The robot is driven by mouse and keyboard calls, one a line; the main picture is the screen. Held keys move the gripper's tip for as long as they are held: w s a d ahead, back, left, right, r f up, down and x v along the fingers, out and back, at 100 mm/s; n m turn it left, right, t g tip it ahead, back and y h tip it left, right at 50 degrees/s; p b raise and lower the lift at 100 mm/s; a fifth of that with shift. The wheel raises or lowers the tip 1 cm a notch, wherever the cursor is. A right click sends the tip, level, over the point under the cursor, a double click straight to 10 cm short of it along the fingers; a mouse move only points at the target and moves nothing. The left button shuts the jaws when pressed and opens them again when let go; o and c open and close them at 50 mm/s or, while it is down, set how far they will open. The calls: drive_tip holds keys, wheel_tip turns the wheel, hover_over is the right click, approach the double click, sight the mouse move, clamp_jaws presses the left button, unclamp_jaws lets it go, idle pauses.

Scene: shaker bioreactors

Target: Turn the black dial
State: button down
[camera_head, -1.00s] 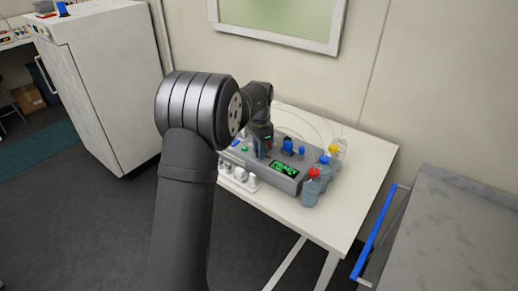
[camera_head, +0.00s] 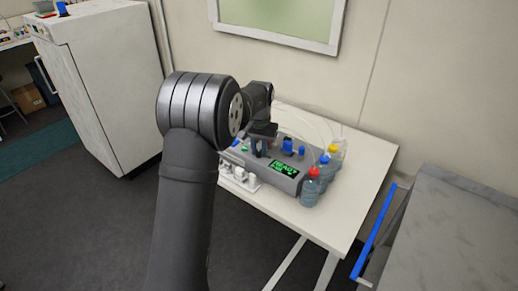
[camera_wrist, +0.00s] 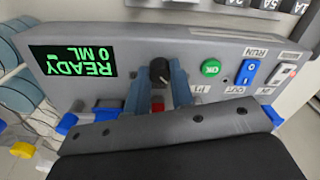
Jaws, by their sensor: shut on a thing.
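The black dial (camera_wrist: 159,69) is on the front of the grey bioreactor unit (camera_wrist: 110,77) in the wrist view, to the right of the green-lettered display (camera_wrist: 73,61). The display reads READY, 0 ML. My gripper (camera_wrist: 160,78) has its two blue-grey fingers on either side of the dial and is shut on it. The dial's white mark shows near its lower right edge. In the head view my gripper (camera_head: 259,147) is at the unit (camera_head: 292,183), and the dial is hidden there.
A green OK button (camera_wrist: 211,68) and a blue RUN switch (camera_wrist: 248,71) lie right of the dial. A red part (camera_wrist: 157,107) shows below it. Bottles with red (camera_head: 313,173), blue (camera_head: 324,160) and yellow (camera_head: 334,148) caps stand at the unit's right. The white table (camera_head: 345,205) has free room in front.

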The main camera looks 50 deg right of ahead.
sight(260, 151)
drive_tip(key=shift+r+n, duration=0.1)
drive_tip(key=shift+n, duration=1.5)
drive_tip(key=c, duration=1.3)
unclamp_jaws()
drive_tip(key=shift+o, duration=0.2)
wheel_tip(260, 151, up, 17)
drive_tip(key=shift+r, duration=0.15)
drive_tip(key=shift+s+d, duration=0.1)
wheel_tip(260, 151, down, 18)
drive_tip(key=shift+r, duration=0.25)
